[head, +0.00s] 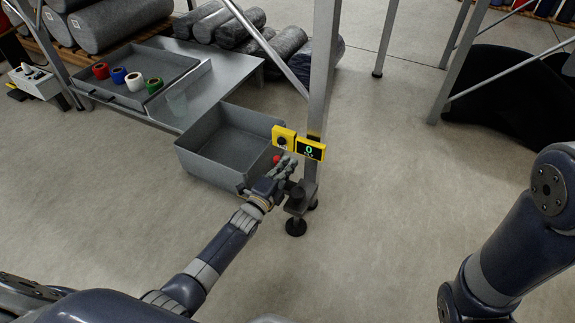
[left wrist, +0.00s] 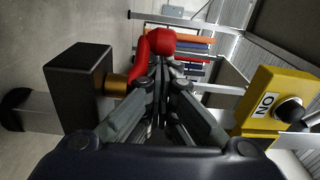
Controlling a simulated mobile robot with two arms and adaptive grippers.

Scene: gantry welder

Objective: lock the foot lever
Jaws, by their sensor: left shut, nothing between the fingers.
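The foot lever (left wrist: 162,42) is red and bent, and comes off a brass stem (left wrist: 116,85) on a dark block (left wrist: 78,88) in the left wrist view. In the head view only a small red part of the lever (head: 277,159) shows beside my fingers. My left gripper (head: 286,166) is shut and empty at the lever, near the foot of the metal post (head: 311,185). In the left wrist view its fingertips (left wrist: 168,62) overlap the lever's lower edge; I cannot tell whether they touch it. My right gripper is out of view.
A yellow box with a dark knob (head: 283,138) and a yellow display (head: 311,150) sit on the post just above my left gripper. A grey bin (head: 205,163) stands close to its left. A tray with coloured rolls (head: 135,103) is farther left.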

